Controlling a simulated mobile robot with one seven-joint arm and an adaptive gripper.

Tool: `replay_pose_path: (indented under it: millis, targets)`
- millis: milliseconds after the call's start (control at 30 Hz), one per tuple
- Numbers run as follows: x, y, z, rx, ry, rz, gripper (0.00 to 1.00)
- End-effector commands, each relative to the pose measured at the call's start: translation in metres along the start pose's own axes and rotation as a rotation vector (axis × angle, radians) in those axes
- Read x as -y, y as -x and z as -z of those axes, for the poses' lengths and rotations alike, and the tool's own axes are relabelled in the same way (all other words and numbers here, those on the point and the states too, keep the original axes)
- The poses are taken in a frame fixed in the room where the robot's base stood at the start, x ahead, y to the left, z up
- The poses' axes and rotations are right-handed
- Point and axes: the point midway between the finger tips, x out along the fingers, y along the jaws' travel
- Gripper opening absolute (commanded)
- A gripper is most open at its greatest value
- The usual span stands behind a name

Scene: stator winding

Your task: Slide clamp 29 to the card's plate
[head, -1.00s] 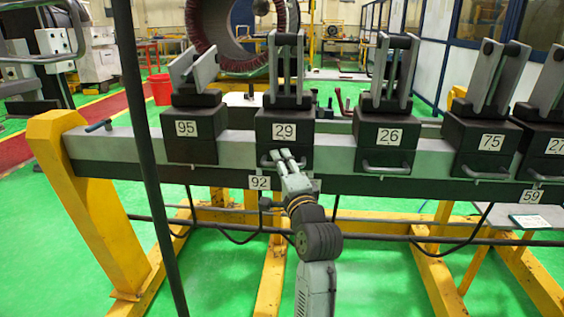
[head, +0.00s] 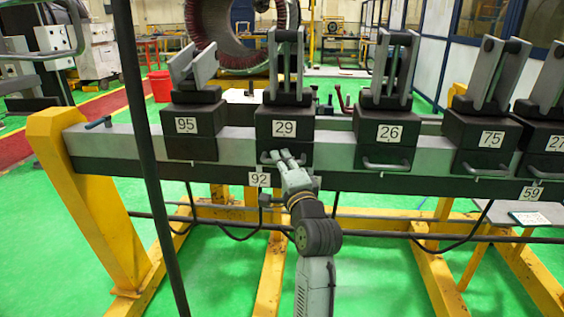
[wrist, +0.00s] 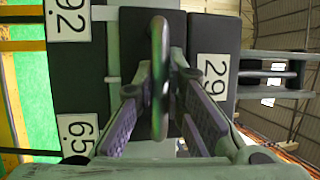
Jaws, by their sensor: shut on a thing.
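Clamp 29 (head: 284,128) is a dark block with grey upright plates on the beam, between clamps 95 and 26. My gripper (head: 282,158) is at its front handle. In the wrist view, my gripper (wrist: 160,95) has its fingers on both sides of the handle (wrist: 158,70) and is shut on it. Plate 92 (head: 259,180) is on the beam's lower front, below and slightly left of clamp 29. Plate 59 (head: 531,193) is on the beam far right. The card (head: 529,219) lies on a small shelf at the right; its writing is too small to read.
Clamp 95 (head: 187,125) stands left of clamp 29 with a gap. Clamp 26 (head: 389,132), clamp 75 (head: 490,140) and clamp 27 (head: 555,145) stand to the right. Bare beam (head: 334,150) shows between clamps 29 and 26. A dark vertical post (head: 147,160) crosses the left foreground.

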Motion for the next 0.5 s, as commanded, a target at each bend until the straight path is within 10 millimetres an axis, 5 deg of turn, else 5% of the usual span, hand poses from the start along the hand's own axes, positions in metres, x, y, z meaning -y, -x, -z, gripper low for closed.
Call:
replay_pose_path:
  millis: [500]
  targets:
    - [-0.0007, 0.0033, 0.009, -0.003, 0.0, -0.002, 0.0]
